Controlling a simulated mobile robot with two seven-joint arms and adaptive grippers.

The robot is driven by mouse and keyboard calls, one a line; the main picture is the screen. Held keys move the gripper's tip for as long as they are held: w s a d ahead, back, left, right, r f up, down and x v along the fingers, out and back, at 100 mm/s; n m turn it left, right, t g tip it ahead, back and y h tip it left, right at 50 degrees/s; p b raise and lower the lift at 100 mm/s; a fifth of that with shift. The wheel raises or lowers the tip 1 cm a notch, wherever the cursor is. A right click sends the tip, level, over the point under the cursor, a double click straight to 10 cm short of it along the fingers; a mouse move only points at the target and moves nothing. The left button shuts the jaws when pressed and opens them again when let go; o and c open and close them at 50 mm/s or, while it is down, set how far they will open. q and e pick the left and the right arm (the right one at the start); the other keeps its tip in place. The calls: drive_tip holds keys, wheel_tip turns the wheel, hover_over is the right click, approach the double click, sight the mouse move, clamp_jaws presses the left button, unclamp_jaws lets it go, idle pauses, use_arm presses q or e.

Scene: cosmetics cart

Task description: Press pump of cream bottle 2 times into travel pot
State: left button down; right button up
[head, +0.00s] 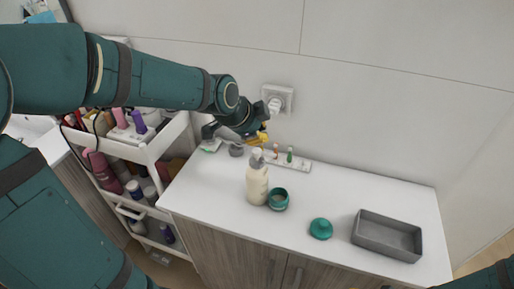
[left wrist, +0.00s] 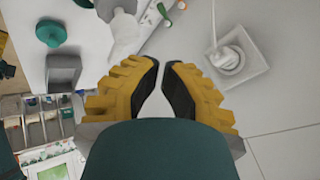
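The cream bottle (head: 257,186), pale with a grey-white pump head (head: 257,156), stands upright on the white counter. The open teal travel pot (head: 278,199) stands close at its right. My left gripper (head: 258,139) is above and behind the pump, apart from it. In the left wrist view its yellow fingers with black pads (left wrist: 161,64) are nearly together at the tips, with nothing between them. A white bottle shape (left wrist: 125,32) shows beyond them. Of my right gripper, only yellow and dark slivers at the head view's bottom edge may show; its state cannot be seen.
A teal lid (head: 321,229) and an empty grey tray (head: 387,236) lie to the right. A white strip with small bottles (head: 290,161) lies behind, below a wall socket with plug (head: 276,101). A loaded white cart (head: 152,152) stands left. The counter's front right is clear.

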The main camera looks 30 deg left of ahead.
use_arm(q)
wheel_tip(320, 180, up, 4)
drive_tip(key=shift+r+p, duration=0.15)
drive_tip(key=shift+p, duration=1.05)
